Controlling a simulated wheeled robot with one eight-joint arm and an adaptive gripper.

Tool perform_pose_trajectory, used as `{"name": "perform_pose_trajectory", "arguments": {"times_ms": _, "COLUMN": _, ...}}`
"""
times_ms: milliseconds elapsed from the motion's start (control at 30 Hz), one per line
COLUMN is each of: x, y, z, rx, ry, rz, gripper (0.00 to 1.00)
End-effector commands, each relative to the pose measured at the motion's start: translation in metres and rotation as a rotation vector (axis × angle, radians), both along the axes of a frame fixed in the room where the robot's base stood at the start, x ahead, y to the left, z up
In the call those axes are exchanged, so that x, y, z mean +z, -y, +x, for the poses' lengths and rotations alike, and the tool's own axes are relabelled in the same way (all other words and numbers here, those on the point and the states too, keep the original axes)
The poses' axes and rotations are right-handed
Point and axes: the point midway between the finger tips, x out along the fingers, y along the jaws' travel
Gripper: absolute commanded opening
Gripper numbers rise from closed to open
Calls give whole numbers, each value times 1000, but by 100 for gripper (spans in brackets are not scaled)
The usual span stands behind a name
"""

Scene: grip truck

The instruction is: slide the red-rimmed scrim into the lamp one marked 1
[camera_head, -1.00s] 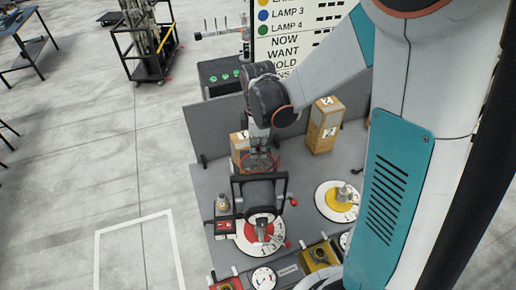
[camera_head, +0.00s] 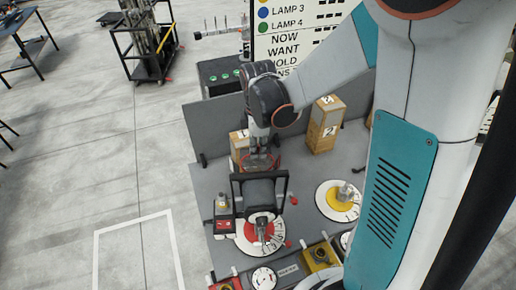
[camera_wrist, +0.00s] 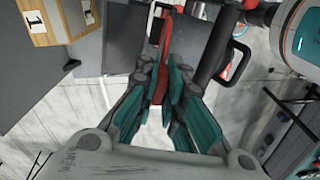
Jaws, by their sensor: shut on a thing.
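My gripper (camera_head: 259,158) is shut on the red-rimmed scrim; in the wrist view the gripper (camera_wrist: 162,88) has teal pads on both sides of the scrim's red edge (camera_wrist: 163,60). The scrim stands nearly edge-on there, and its face is hardly visible. In the head view lamp one, a dark housing (camera_head: 259,192) with a black yoke, stands over a red-and-white dial just below the gripper. The dark lamp body (camera_wrist: 211,48) is right of the scrim in the wrist view. I cannot tell whether the scrim touches the lamp's slot.
A box (camera_head: 325,125) stands behind, to the right of the gripper, and another box is partly hidden behind the gripper. A yellow dial (camera_head: 338,208) lies to the right. A grey panel (camera_head: 217,125) edges the table's back. Control boxes (camera_head: 320,254) line the front.

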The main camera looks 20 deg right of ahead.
Motion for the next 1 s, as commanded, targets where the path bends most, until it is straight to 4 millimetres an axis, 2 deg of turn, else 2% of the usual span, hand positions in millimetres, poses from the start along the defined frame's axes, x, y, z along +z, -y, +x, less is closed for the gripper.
{"name": "perform_pose_trajectory", "arguments": {"times_ms": 433, "x": 0, "y": 0, "z": 0, "rx": 0, "ry": 0, "rz": 0, "gripper": 0}}
{"name": "perform_pose_trajectory", "arguments": {"times_ms": 1000, "x": -17, "y": 0, "z": 0, "rx": 0, "ry": 0, "rz": 0, "gripper": 0}}
